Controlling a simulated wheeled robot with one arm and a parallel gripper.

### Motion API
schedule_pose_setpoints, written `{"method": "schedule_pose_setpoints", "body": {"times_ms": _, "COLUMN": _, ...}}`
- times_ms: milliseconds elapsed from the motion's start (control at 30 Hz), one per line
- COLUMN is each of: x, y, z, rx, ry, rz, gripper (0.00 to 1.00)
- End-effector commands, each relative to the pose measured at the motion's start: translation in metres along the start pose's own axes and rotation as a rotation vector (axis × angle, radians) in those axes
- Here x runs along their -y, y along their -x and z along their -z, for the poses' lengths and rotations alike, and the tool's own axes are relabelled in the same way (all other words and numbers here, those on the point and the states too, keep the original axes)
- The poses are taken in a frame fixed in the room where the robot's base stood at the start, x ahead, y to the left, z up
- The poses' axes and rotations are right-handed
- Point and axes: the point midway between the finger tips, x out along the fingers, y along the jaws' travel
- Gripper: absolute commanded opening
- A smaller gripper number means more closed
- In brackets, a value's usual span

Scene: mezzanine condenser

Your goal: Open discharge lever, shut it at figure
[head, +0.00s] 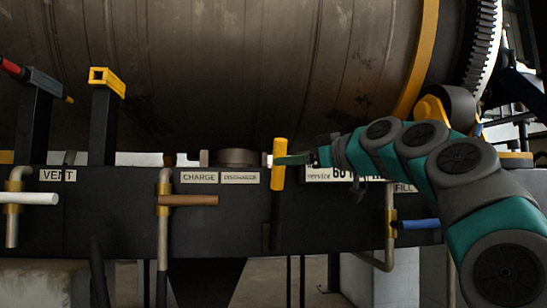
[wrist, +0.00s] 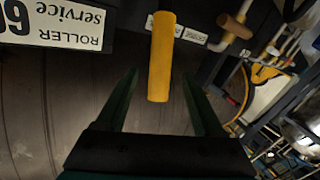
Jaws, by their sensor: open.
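A lever with an upright yellow handle (head: 279,163) stands beside the DISCHARGE label (head: 240,177), on the front of the dark beam. In the wrist view the yellow handle (wrist: 162,60) reaches down between the two fingers, with a gap on each side. My gripper (head: 293,160) is open at the handle, coming from the right in the head view; it also shows in the wrist view (wrist: 160,80). It is not closed on the handle. No readable gauge figure shows.
A brown-handled lever (head: 190,200) is left of the yellow one, near the CHARGE label (head: 199,177). A white handle (head: 28,198) is under VENT, and a blue handle (head: 417,224) is below FILL. A large drum (head: 220,70) lies above. My arm partly covers the service sign (head: 330,174).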

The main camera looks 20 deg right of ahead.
Motion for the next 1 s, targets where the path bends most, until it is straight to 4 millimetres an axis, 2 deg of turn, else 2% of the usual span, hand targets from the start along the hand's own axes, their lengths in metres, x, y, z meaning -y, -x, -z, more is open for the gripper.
{"method": "schedule_pose_setpoints", "body": {"times_ms": 167, "x": -0.001, "y": -0.009, "z": 0.0, "rx": 0.001, "ry": 0.001, "rz": 0.0, "gripper": 0.69}}
{"method": "schedule_pose_setpoints", "body": {"times_ms": 500, "x": 0.001, "y": -0.056, "z": 0.0, "rx": 0.003, "ry": 0.002, "rz": 0.001, "gripper": 0.69}}
{"method": "schedule_pose_setpoints", "body": {"times_ms": 700, "x": 0.0, "y": -0.076, "z": -0.001, "rx": 0.002, "ry": 0.001, "rz": -0.001, "gripper": 0.69}}
{"method": "schedule_pose_setpoints", "body": {"times_ms": 1000, "x": 0.0, "y": -0.078, "z": -0.001, "rx": 0.001, "ry": 0.001, "rz": 0.0, "gripper": 0.68}}
